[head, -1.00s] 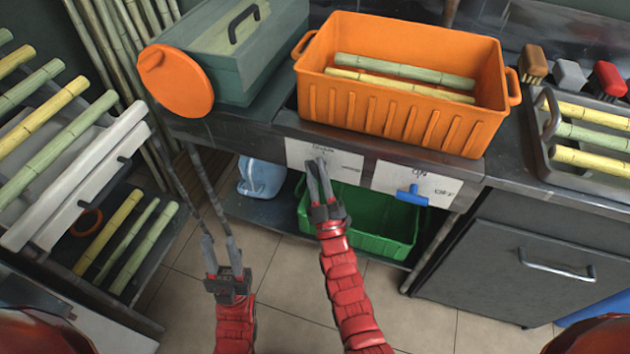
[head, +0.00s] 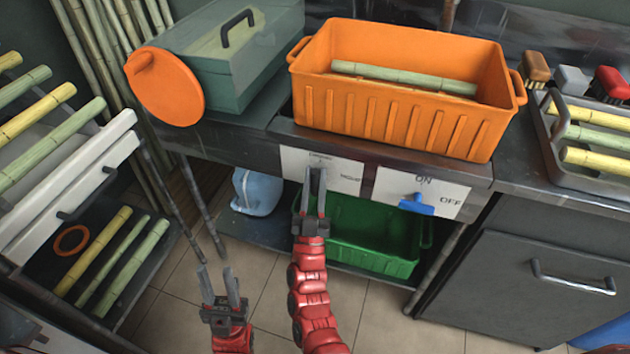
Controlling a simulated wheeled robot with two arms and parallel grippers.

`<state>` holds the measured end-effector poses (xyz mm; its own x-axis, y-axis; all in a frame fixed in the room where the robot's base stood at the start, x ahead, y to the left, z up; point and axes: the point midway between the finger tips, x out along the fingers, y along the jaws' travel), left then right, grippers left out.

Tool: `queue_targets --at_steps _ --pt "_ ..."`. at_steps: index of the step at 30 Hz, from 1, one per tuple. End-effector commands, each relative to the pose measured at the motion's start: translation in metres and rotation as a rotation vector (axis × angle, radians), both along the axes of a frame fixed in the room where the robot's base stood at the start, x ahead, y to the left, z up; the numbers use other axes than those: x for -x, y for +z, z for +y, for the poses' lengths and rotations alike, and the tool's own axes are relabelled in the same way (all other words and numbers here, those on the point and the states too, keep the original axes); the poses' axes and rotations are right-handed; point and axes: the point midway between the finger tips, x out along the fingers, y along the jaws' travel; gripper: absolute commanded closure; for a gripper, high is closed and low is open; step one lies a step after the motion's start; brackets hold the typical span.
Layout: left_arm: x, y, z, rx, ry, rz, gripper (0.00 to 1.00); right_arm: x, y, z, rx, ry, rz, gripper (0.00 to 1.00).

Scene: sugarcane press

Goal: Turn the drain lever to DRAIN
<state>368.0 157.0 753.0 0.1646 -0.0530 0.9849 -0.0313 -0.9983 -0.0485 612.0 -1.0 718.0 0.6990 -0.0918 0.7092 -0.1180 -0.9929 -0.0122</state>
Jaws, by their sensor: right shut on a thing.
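The left white label plate (head: 345,180) is on the front edge of the steel counter. Its lettering is too small to read surely, with one word at the top and one at the right. My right gripper (head: 316,180) is at this plate, its fingers pointing up and shut on a small part taken to be the drain lever. The fingers hide the lever, so its exact angle cannot be told. My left gripper (head: 217,272) is low at the left, its fingers apart and empty, over the floor.
A second plate marked ON and OFF (head: 448,200) carries a blue lever (head: 416,206). A green bin (head: 372,240) stands below the counter. An orange crate (head: 400,115) with cane sits above. An orange disc (head: 165,86) is at left.

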Motion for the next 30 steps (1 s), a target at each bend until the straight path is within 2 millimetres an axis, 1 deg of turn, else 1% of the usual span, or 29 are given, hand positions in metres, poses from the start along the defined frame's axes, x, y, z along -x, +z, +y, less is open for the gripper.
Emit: queue_targets --at_steps 1,11,12,14,15,16,26,30 --pt "0.0 -0.001 0.0 0.0 0.0 0.0 0.64 0.0 -0.002 0.0 -0.003 0.001 0.003 1.0" --pt "0.0 -0.001 0.0 0.0 0.0 0.0 0.64 0.0 -0.002 0.0 -0.004 0.001 0.003 1.0" --pt "0.0 -0.001 0.0 0.0 0.0 0.0 0.64 0.0 -0.002 0.0 -0.004 0.001 0.003 0.67" --pt "0.0 -0.001 0.0 0.0 0.0 0.0 0.64 0.0 -0.002 0.0 -0.004 0.001 0.003 0.56" --pt "0.0 -0.001 0.0 0.0 0.0 0.0 0.64 0.0 -0.001 0.0 -0.003 0.001 0.002 0.49" --pt "0.0 -0.001 0.0 0.0 0.0 0.0 0.64 0.0 -0.001 0.0 -0.004 0.001 0.002 0.45" --pt "0.0 0.0 0.0 0.0 0.0 0.0 0.64 0.002 -0.002 0.0 -0.002 0.001 0.001 0.45" --pt "0.0 0.002 0.0 0.0 0.0 0.0 0.64 0.012 -0.013 0.002 -0.001 0.002 0.003 0.45"
